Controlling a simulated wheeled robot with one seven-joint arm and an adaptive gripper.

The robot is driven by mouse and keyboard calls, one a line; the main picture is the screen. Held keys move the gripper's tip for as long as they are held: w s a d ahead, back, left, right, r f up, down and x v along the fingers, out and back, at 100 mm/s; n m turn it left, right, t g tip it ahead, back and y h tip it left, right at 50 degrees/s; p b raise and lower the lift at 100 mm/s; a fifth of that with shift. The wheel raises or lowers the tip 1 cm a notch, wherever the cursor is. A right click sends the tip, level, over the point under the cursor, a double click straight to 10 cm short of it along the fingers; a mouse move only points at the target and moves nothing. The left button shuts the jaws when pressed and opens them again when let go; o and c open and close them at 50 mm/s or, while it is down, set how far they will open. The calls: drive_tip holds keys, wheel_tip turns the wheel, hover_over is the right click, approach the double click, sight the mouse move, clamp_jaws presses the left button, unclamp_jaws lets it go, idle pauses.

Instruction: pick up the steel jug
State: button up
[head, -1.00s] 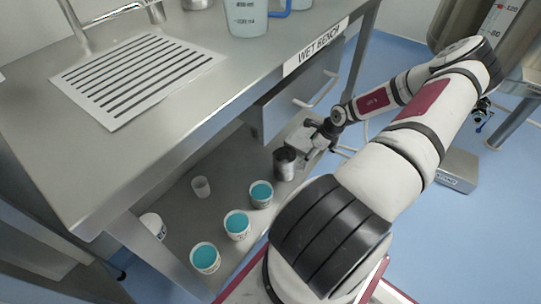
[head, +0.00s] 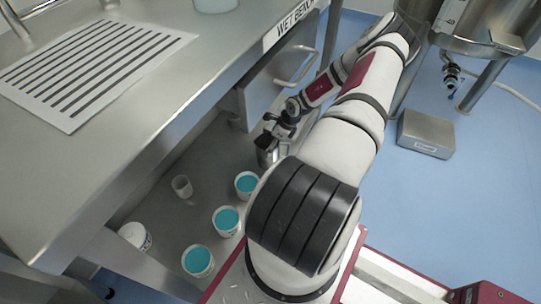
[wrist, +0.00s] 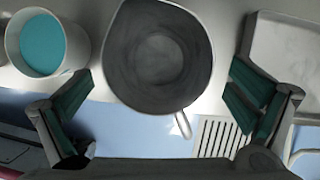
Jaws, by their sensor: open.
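The steel jug (wrist: 158,55) is a dark grey, round vessel with a spout and a side handle (wrist: 182,124), seen from above in the wrist view. It looks empty. In the head view the jug (head: 266,156) stands on the lower shelf under the bench, partly covered by my gripper (head: 280,128). In the wrist view my gripper (wrist: 158,108) is open, with one finger to the left and one to the right of the jug's near side. Neither finger visibly touches the jug.
A cup of teal liquid (wrist: 42,43) stands close to the jug's left; several such tubs, including one in front (head: 198,261), line the shelf. A small clear beaker (head: 182,187) and a white tub (head: 135,236) stand behind. The bench top (head: 200,75) overhangs the shelf.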

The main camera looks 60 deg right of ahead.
sight(267, 148)
drive_tip(key=b+x, duration=0.2)
drive_tip(key=x, duration=0.2)
drive_tip(key=shift+w+a+f, duration=0.15)
drive_tip(key=shift+w+f, duration=0.05)
drive_tip(key=shift+f, duration=0.15)
drive_tip(key=shift+c, duration=0.6)
drive_tip(key=c, duration=1.4)
